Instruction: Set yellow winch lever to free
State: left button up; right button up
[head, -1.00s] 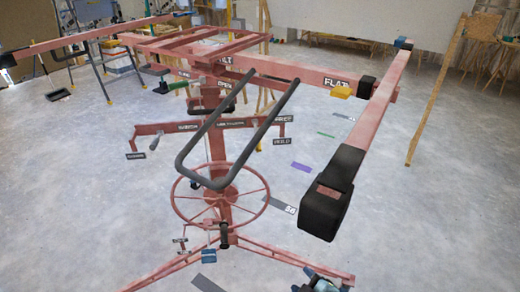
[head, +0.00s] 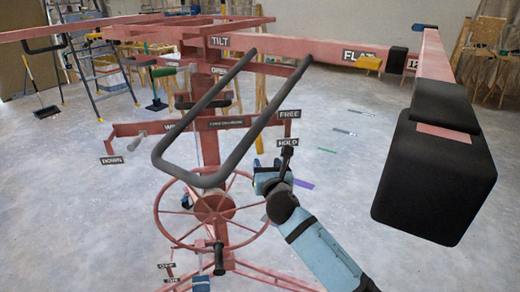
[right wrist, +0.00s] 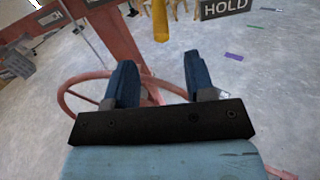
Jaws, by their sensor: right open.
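The yellow winch lever (right wrist: 160,20) shows at the top of the right wrist view, hanging down; its upper part is cut off by the frame. My right gripper (right wrist: 158,62) is open and empty, its two blue fingers apart. The lever's lower end lies beyond the fingertips, roughly in line with the gap between them, and nothing is gripped. In the head view my right gripper (head: 268,172) is just below and left of the HOLD label (head: 289,142). The FREE label (head: 289,113) is above it. My left gripper is not in view.
The red lift frame has a spoked wheel (head: 213,215) left of my gripper. A dark U-shaped bar (head: 205,178) crosses in front of the mast. A large black end cap (head: 432,165) is at the right. A DOWN label (head: 111,160) is at left. Floor at right is open.

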aim_at(261, 150)
jog(key=w, duration=0.3)
jog(key=w+a+b, duration=0.1)
jog(key=w, duration=0.7)
jog(key=shift+a+b, duration=0.2)
jog(key=shift+b, duration=0.15)
grip_shut()
